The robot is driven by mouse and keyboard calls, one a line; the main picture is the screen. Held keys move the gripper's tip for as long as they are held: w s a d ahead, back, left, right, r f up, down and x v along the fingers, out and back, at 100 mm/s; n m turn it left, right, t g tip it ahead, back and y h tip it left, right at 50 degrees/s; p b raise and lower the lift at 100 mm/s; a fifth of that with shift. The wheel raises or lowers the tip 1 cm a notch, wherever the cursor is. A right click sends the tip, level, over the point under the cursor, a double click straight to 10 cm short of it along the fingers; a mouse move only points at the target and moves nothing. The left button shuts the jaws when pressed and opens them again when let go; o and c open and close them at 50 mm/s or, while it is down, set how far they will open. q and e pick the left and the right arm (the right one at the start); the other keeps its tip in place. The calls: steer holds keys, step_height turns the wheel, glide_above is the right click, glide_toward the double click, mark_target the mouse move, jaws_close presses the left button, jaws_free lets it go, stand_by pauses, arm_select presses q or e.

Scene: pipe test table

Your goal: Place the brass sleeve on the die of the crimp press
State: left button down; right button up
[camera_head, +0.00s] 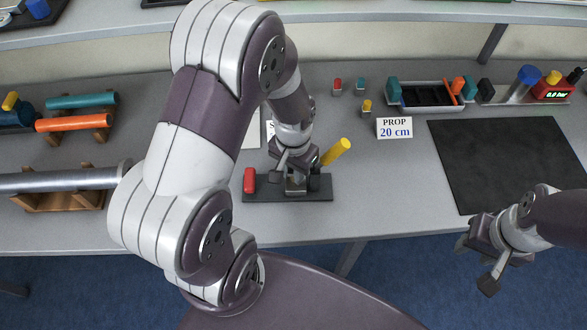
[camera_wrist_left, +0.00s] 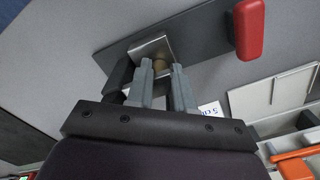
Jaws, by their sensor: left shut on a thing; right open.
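The crimp press has a dark base plate (camera_head: 316,195), a red block (camera_head: 249,180) at its left end and a yellow lever (camera_head: 336,152) at its right. My left gripper (camera_wrist_left: 166,78) is shut on the brass sleeve (camera_wrist_left: 161,63), of which only a small brownish part shows between the fingertips. The fingertips are right by the metal die block (camera_wrist_left: 151,44) of the press; I cannot tell if the sleeve touches it. In the head view, my left gripper (camera_head: 292,175) is over the middle of the press and hides the sleeve. My right gripper (camera_head: 475,263) is open and empty, beyond the table's front edge.
A wooden rack (camera_head: 66,201) with a grey pipe stands at left, with orange and teal pipes behind it. A "PROP 20 cm" card (camera_head: 394,128), small coloured fittings and a tray (camera_head: 428,104) lie behind right. A black mat (camera_head: 510,165) at right is bare.

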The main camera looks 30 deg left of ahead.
arm_select(q)
steer(key=shift+f, duration=0.2)
steer(key=c, duration=1.3)
jaws_free()
steer(key=shift+s, duration=0.1)
steer(key=shift+r, duration=0.1)
step_height(320, 180, up, 12)
steer(key=shift+n+t, duration=0.4)
steer(key=shift+t, duration=0.3)
steer(key=s, duration=0.1)
steer(key=s+d+f, duration=0.2)
steer(key=s, duration=0.1)
steer(key=shift+s+d+f+p, duration=0.1)
steer(key=shift+d+f+p, duration=0.15)
steer(key=shift+p, duration=0.1)
